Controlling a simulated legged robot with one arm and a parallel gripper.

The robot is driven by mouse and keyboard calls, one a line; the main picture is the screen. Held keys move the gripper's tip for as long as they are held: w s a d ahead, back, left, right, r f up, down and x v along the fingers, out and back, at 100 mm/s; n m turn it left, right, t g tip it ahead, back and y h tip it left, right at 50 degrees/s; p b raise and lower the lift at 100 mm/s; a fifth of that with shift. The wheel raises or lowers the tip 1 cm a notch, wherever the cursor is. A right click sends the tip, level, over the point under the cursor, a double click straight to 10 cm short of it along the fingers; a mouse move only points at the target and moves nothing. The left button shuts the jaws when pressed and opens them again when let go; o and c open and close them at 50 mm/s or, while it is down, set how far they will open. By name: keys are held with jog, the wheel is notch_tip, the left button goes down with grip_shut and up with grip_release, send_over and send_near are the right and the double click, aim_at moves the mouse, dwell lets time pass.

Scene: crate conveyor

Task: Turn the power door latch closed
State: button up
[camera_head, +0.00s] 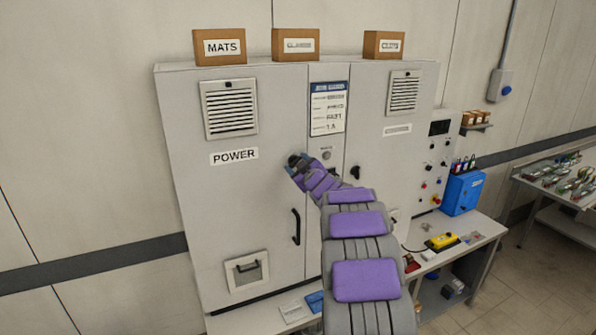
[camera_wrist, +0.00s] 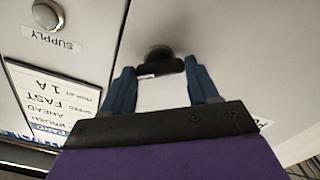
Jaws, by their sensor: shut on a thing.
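The power door (camera_head: 235,195) is the large grey left cabinet door with a POWER label, and it looks shut. Its black latch (camera_wrist: 158,54) is a round base with a short bar, near the door's right edge. In the wrist view the bar lies crosswise between the blue fingertips of my gripper (camera_wrist: 162,72). My gripper is shut on the latch. In the head view my gripper (camera_head: 294,165) is at the door's right edge, and fingers and arm mostly hide the latch there.
A black door handle (camera_head: 296,227) sits below my gripper. The right cabinet door has another dark latch (camera_head: 355,172). A SUPPLY button (camera_wrist: 47,15) is on the middle panel. Boxes, including MATS (camera_head: 220,47), stand on top. A workbench (camera_head: 470,240) with tools is at right.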

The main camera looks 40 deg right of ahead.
jog(key=n+b, duration=0.2)
jog(key=n, duration=0.1)
jog(key=n+b, duration=0.2)
jog(key=n, duration=0.2)
jog(key=f+n+b, duration=0.1)
jog(key=n+b, duration=0.2)
jog(key=n, duration=0.1)
jog(key=shift+a, duration=0.1)
dwell(0.5)
jog(key=o, duration=1.1)
jog(key=shift+w+a, duration=0.1)
jog(key=shift+w, duration=0.05)
jog(key=shift+c, duration=0.2)
jog(key=shift+r, duration=0.2)
jog(key=shift+s, duration=0.2)
jog(key=v, duration=1.7)
